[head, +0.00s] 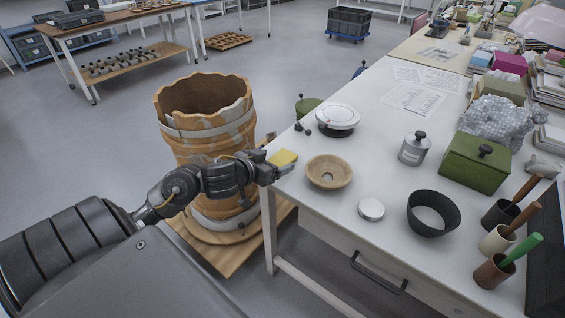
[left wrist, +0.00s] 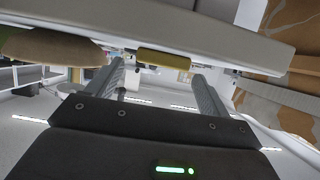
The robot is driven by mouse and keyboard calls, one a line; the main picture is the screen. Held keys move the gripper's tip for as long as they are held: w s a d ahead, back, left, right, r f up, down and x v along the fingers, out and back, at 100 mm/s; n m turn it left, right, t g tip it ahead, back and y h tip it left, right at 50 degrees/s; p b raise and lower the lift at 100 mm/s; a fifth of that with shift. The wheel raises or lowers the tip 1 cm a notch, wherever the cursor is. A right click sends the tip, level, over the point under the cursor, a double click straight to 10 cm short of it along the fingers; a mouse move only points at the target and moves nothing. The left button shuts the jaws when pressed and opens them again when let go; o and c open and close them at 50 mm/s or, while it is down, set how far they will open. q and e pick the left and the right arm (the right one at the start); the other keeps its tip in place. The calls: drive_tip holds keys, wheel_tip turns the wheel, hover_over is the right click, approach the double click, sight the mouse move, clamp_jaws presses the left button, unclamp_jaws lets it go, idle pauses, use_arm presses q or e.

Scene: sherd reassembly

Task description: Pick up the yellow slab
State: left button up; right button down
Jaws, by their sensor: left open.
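The yellow slab (head: 283,157) is a small flat block at the left edge of the white table, left of the tan bowl. My left gripper (head: 281,171) is at that edge, close to the slab; its fingers partly cover the slab's near side in the head view. In the left wrist view, which looks upside down, the slab (left wrist: 163,60) shows between and just beyond the two spread fingers (left wrist: 158,72). The gripper is open, and I see a gap between each finger and the slab. My right gripper is not in view.
The tan bowl (head: 329,172) sits close to the right of the slab. A white lidded dish (head: 337,117) is behind it, and a silver tin (head: 371,209) is in front. A large banded wooden vessel (head: 207,125) stands left of the table, behind my arm.

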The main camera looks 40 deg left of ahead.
sight(282, 160)
use_arm(q)
drive_tip(key=shift+b+x, duration=0.35)
drive_tip(key=shift+x, duration=0.9)
drive_tip(key=shift+w+f, duration=0.15)
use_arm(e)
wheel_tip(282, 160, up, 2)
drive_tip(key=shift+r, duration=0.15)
use_arm(q)
drive_tip(key=shift+c, duration=0.4)
drive_tip(key=c, duration=1)
